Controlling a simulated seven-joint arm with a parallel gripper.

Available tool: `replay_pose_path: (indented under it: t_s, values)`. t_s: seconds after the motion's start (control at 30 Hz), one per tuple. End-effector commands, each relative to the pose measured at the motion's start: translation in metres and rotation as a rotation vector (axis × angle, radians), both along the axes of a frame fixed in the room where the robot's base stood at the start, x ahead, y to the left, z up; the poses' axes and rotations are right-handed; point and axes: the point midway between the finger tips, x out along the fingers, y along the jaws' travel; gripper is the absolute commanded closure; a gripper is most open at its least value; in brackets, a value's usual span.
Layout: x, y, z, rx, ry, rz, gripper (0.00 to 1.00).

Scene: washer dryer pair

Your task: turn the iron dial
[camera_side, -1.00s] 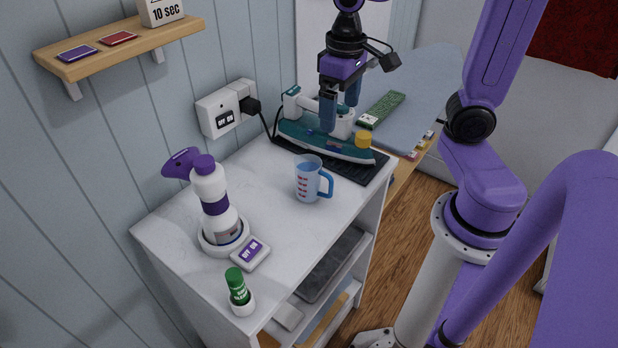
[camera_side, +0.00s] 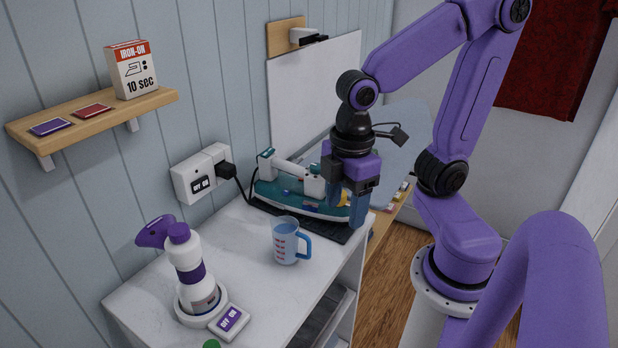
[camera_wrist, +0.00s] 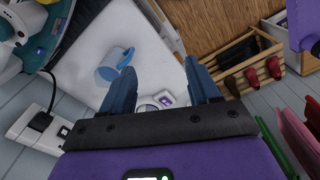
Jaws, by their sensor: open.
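The iron (camera_side: 290,200) lies on a dark mat (camera_side: 340,234) at the far end of the white counter. It has a teal body and a white handle. Part of it also shows at the upper left of the wrist view (camera_wrist: 12,50). My gripper (camera_side: 346,208) is at the iron's right end in the side view, fingers pointing down, and covers part of it. I cannot make out the dial in either current view. In the wrist view my gripper (camera_wrist: 160,68) has its two blue fingers apart with nothing between them.
A blue measuring cup (camera_side: 286,240) stands on the counter (camera_side: 235,255) in front of the iron. A spray bottle (camera_side: 188,262) stands nearer, beside an on/off switch (camera_side: 229,321). A wall outlet (camera_side: 200,176) holds the iron's plug. The ironing board (camera_side: 405,130) lies behind.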

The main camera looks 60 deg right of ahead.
Motion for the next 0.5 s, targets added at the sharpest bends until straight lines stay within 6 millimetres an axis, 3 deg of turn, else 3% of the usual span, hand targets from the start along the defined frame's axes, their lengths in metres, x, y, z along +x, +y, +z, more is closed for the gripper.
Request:
replay_pose_path:
  t_s: [0.1,0.27,0.5]
  values:
    - [0.035,-0.008,0.018,-0.003,-0.003,-0.005,0.39]
    - [0.074,-0.028,0.041,-0.010,-0.001,0.008,0.39]
    - [0.124,-0.076,0.075,-0.017,0.003,0.027,0.39]
